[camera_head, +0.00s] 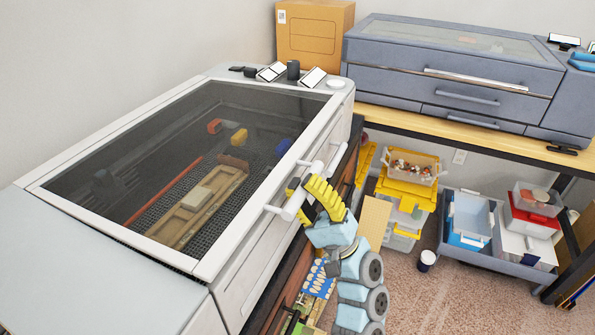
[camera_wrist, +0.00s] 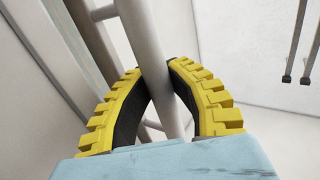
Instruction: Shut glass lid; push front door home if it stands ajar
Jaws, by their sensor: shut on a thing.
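The white machine (camera_head: 232,292) fills the left of the head view. Its glass lid (camera_head: 110,150), dark glass in a white frame, lies down over the bed, with a thin dark line along its left edge. I cannot tell whether it is fully seated. A white bar handle (camera_head: 292,209) on brackets stands out from the machine's front. My gripper (camera_head: 318,198), with yellow ribbed fingers, is shut around this bar. In the wrist view the bar (camera_wrist: 150,50) runs between the black finger pads (camera_wrist: 157,92). The front door's seating is hard to judge behind the handle and arm.
A blue-grey machine (camera_head: 450,75) stands on a wooden bench at the back right, and a cardboard box (camera_head: 314,32) stands beside it. Yellow bins (camera_head: 405,190) and a grey cart (camera_head: 490,255) are below.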

